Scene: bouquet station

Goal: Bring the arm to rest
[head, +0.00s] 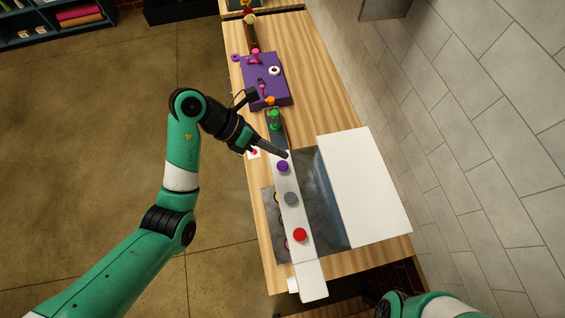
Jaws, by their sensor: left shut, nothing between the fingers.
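My left gripper (284,154) is shut and empty. Its fingertips are over the white strip (291,217) on the wooden table, just above the purple round piece (282,166) in the picture. I cannot tell whether the fingertips touch anything. My left arm reaches in from the lower left, bent at the elbow. Part of my right arm shows at the bottom right edge, but its gripper is out of view.
The white strip also bears a grey (291,198) and a red round piece (299,235). A large white box (365,185) stands to the right. A purple tray (282,92) with small items lies farther back. A tiled wall (480,120) bounds the right side; open floor (90,130) lies left.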

